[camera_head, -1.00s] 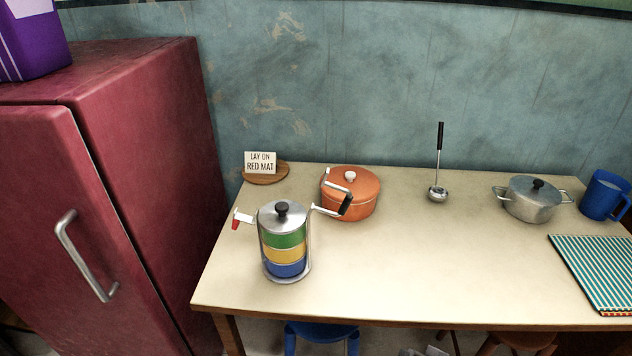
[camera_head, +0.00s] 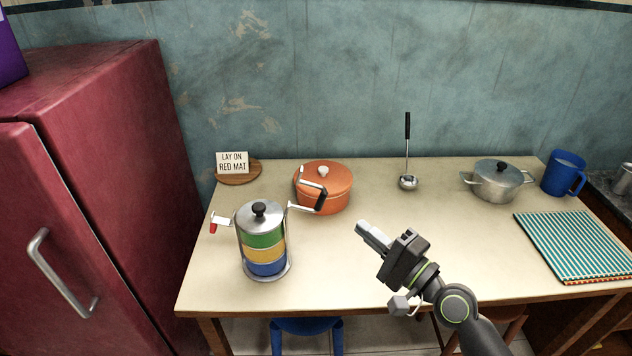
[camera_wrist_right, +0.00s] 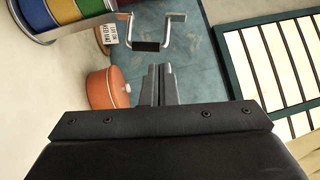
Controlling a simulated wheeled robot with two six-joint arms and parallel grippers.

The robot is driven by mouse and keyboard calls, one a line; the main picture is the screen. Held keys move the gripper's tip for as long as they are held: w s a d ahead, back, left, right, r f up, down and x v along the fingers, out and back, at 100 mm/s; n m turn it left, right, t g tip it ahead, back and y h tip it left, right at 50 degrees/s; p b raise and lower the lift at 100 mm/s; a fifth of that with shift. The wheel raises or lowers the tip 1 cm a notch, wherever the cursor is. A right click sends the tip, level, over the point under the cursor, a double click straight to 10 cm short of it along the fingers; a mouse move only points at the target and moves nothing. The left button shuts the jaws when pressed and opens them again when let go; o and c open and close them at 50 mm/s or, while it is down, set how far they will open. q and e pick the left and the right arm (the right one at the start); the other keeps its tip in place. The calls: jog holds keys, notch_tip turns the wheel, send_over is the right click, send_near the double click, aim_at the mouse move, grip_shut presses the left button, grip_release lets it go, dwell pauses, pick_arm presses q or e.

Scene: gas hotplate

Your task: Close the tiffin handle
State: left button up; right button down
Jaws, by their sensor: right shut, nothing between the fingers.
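The tiffin (camera_head: 264,253) stands upright at the left of the table, with green, yellow and blue tiers and a steel lid with a black knob. Its wire handle (camera_head: 309,200), with a black grip, is swung out to the right side, in front of the orange pot in the view. A red-tipped latch (camera_head: 213,226) sticks out on the left. My right gripper (camera_head: 362,228) is shut and empty, to the right of the tiffin and apart from it. In the right wrist view the fingers (camera_wrist_right: 160,70) are together, with the handle grip (camera_wrist_right: 146,46) beyond them. My left gripper is not in view.
An orange pot (camera_head: 336,196) stands behind the tiffin, beside a wooden disc (camera_head: 249,177) with a sign. A ladle (camera_head: 408,182), a steel pot (camera_head: 497,184), a blue mug (camera_head: 561,174) and a striped cloth (camera_head: 575,246) are to the right. The table's middle is open.

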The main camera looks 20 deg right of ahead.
jog(key=w+a+r+m+p, duration=0.1)
jog(key=w+a+r+p, duration=0.1)
jog(key=w, duration=0.3)
jog(key=w+a+r+t+p, duration=0.1)
jog(key=w+a+r+p, duration=0.1)
jog(key=w+a, duration=0.3)
jog(key=shift+w+r+m+p, duration=0.35)
jog(key=shift+w+r+m, duration=0.05)
jog(key=shift+r, duration=0.35)
